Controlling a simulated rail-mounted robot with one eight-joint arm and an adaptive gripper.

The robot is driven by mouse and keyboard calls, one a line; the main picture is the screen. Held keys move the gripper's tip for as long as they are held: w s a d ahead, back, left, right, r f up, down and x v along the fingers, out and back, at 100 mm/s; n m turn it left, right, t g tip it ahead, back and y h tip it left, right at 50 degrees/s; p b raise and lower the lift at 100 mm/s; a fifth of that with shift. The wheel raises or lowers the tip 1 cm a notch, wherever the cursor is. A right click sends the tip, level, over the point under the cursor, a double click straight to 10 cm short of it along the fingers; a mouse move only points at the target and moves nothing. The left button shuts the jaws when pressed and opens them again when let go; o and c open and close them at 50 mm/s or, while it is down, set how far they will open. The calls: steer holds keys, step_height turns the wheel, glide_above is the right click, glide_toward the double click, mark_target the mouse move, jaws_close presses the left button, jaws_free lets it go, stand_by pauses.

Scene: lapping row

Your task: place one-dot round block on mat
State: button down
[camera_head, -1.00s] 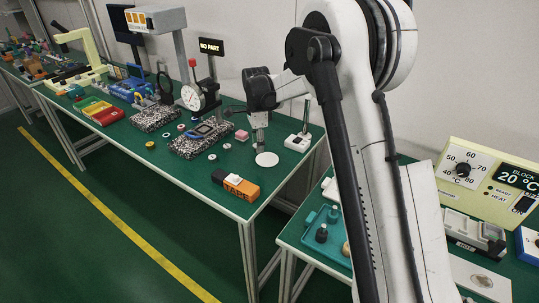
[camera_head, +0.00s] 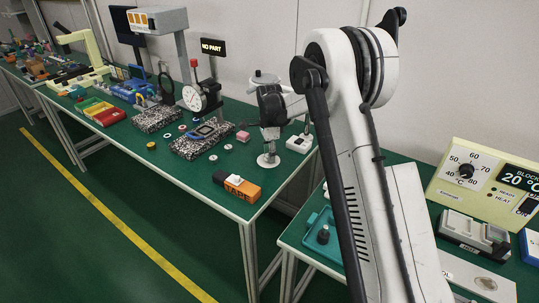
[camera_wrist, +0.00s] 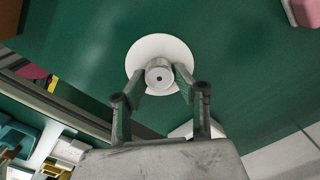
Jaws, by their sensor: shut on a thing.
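The one-dot round block (camera_wrist: 159,72) is a small pale grey cylinder with one dark dot on its end face. My gripper (camera_wrist: 161,82) is shut on it, one finger on each side. The white round mat (camera_wrist: 150,43) lies on the green table behind the block in the wrist view. In the head view the mat (camera_head: 267,164) is partly covered by my gripper (camera_head: 269,152), which points down over it. I cannot tell whether the block touches the mat.
A pink block (camera_head: 242,136) and a granite plate (camera_head: 200,138) stand left of the mat. An orange-and-black box (camera_head: 238,187) sits at the table's front edge. A white box (camera_head: 300,143) is to the right. Green table is bare around the mat.

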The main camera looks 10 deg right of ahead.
steer(key=shift+f, duration=0.2)
steer(key=c, duration=1.3)
jaws_free()
steer(key=shift+c, duration=0.2)
steer(key=shift+r, duration=0.1)
step_height(320, 180, up, 12)
steer(key=p, duration=0.1)
steer(key=s+r+n+t, duration=0.2)
steer(key=s+r+n, duration=0.2)
steer(key=s+r, duration=0.6)
steer(key=s+r+n+t, duration=0.1)
steer(key=s+r+n, duration=0.45)
steer(key=s, duration=0.55)
steer(key=s+f+n+t, duration=0.2)
steer(key=s+n, duration=0.2)
steer(key=s, duration=0.7)
steer(key=s+f+n+t, duration=0.2)
steer(key=s+f+n, duration=0.1)
steer(key=s, duration=0.8)
steer(key=shift+s+a+n, duration=0.2)
steer(key=shift+s+n, duration=0.05)
steer(key=shift+n, duration=0.2)
